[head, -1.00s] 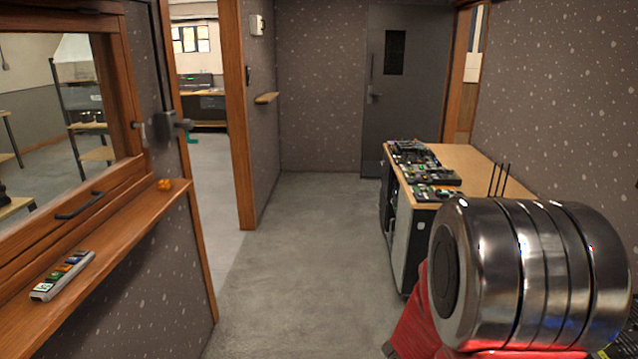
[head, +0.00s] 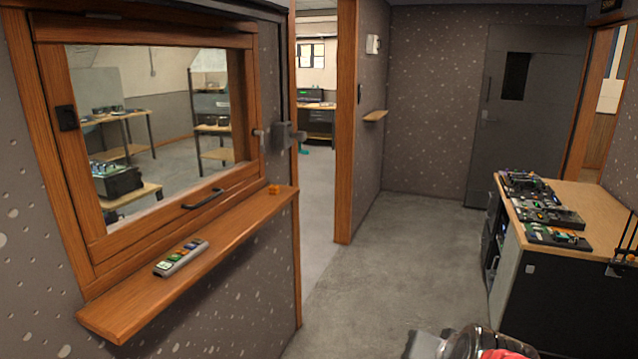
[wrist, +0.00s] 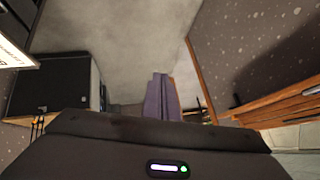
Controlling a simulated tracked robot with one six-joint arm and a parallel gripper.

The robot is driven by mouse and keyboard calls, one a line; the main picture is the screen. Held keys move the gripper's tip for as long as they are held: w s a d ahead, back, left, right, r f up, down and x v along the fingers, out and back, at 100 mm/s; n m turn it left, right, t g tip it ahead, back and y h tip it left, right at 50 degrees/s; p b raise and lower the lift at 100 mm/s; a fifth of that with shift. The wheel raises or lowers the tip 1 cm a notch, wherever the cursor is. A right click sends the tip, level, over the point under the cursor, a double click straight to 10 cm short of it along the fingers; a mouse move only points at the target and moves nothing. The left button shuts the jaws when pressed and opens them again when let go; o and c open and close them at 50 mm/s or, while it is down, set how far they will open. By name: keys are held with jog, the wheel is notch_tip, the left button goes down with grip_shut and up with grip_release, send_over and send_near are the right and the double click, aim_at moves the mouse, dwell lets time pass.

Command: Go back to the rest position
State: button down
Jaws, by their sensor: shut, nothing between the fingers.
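My gripper (wrist: 162,97) shows in the wrist view as two grey-purple fingers close together, beyond the dark wrist housing with its small lit indicator. It is shut and empty, with grey floor beyond it. In the head view only a shiny metal and red part of my arm shows at the bottom edge; the gripper itself cannot be made out there.
A wooden ledge (head: 110,316) under the window at left holds a small fader box (head: 181,258) and an orange item (head: 274,189). At right a desk (head: 600,207) carries several control panels (head: 545,212). Open floor (head: 400,250) lies between, with a grey door (head: 522,130) beyond.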

jog(key=s+a+r+n+g, duration=0.1)
jog(key=s+n, duration=0.1)
jog(key=s, duration=0.4)
jog(key=s+a+r+n+g, duration=0.1)
jog(key=s+a+r+n, duration=0.1)
jog(key=s, duration=0.5)
jog(key=shift+s+a+r+n+g, duration=0.2)
jog(key=shift+a+n+g, duration=0.1)
jog(key=shift+n+g, duration=0.1)
